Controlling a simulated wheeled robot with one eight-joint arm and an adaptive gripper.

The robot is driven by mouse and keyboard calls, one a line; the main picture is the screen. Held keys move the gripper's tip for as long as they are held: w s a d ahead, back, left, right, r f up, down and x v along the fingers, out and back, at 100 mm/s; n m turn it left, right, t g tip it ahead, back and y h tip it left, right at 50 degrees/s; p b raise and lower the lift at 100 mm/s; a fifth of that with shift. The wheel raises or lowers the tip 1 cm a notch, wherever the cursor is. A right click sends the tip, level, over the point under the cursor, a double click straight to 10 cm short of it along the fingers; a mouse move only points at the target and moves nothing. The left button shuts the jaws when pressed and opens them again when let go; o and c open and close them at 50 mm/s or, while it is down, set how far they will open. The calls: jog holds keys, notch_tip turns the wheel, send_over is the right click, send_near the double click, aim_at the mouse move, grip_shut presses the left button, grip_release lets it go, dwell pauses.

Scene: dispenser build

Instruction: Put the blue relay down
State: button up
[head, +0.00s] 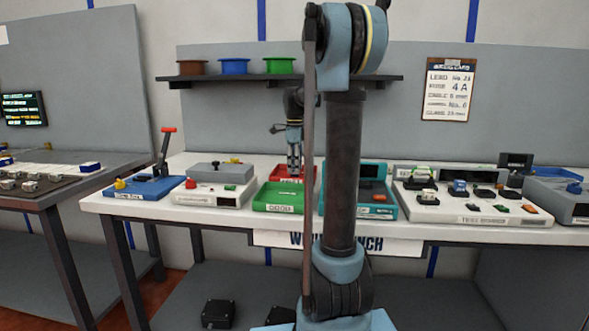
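My gripper (294,168) points down at the red tray (307,183), behind the green tray (275,201) on the white workbench. It is small in the head view, and I cannot tell whether its fingers are open or shut or hold anything. A small blue block (459,187), possibly a relay, sits on the white board (490,217) to the right, apart from my gripper. The inside of the red tray is partly hidden by the gripper and my arm column.
A teal box (378,212) stands right of the trays, partly behind my column. A grey-topped white device (215,193) and a blue base with a red-handled lever (145,188) stand left. A shelf (290,79) with spools hangs above. A side table (40,190) is far left.

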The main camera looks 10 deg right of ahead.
notch_tip(320, 180, up, 12)
jog(key=shift+f, duration=0.15)
dwell(0.3)
